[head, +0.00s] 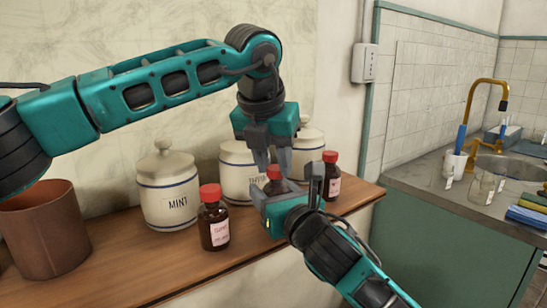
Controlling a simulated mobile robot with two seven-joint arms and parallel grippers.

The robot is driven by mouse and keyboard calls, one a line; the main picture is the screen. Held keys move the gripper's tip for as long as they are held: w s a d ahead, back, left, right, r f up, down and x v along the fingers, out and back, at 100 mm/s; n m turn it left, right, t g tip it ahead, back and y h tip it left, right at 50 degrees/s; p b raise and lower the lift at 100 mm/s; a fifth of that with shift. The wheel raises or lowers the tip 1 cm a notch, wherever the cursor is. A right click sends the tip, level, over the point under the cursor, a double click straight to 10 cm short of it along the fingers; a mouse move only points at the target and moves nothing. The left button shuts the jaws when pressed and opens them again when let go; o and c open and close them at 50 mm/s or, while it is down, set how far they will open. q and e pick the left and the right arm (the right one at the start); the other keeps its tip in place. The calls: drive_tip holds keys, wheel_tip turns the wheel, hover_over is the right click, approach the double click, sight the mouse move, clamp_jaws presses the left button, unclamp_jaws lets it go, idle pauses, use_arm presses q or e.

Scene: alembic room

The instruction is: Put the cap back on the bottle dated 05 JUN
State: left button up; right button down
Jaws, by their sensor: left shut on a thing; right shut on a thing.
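Three dark brown bottles with red caps stand in view; their label dates are too small to read. The left bottle (214,228) stands capped on the wooden shelf, with a pale label. The right bottle (332,187) is also capped, partly behind my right gripper. The middle bottle (275,187) is mostly hidden by my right gripper (287,184), which is shut on it from the front. My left gripper (271,164) points down from above, shut on the red cap (273,172) at the middle bottle's top. Whether this cap is seated or just resting there, I cannot tell.
White jars stand behind the bottles, including the MINT jar (168,188) and a middle jar (238,172). A brown pot (47,228) stands at the left. The wooden shelf (130,262) is clear in front. A sink counter (425,172) is at the right.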

use_arm(q)
drive_tip(key=m, duration=0.1)
drive_tip(key=m+h, duration=0.1)
drive_tip(key=m, duration=0.1)
drive_tip(key=shift+w+a+m+g, duration=0.15)
drive_tip(key=shift+a+m+g, duration=0.1)
drive_tip(key=shift+m+g, duration=0.05)
drive_tip(key=m+g+h, duration=0.1)
drive_tip(key=m, duration=0.3)
drive_tip(key=shift+w+a, duration=0.1)
drive_tip(key=shift+w, duration=0.1)
drive_tip(key=m, duration=0.1)
drive_tip(key=m+g, duration=0.1)
drive_tip(key=m, duration=0.1)
drive_tip(key=m+g+h, duration=0.1)
drive_tip(key=shift+w+m, duration=0.25)
drive_tip(key=shift+m, duration=0.05)
drive_tip(key=m+g, duration=0.1)
drive_tip(key=m, duration=0.3)
drive_tip(key=shift+w, duration=0.1)
drive_tip(key=o, duration=1)
drive_tip(key=shift+r, duration=2.25)
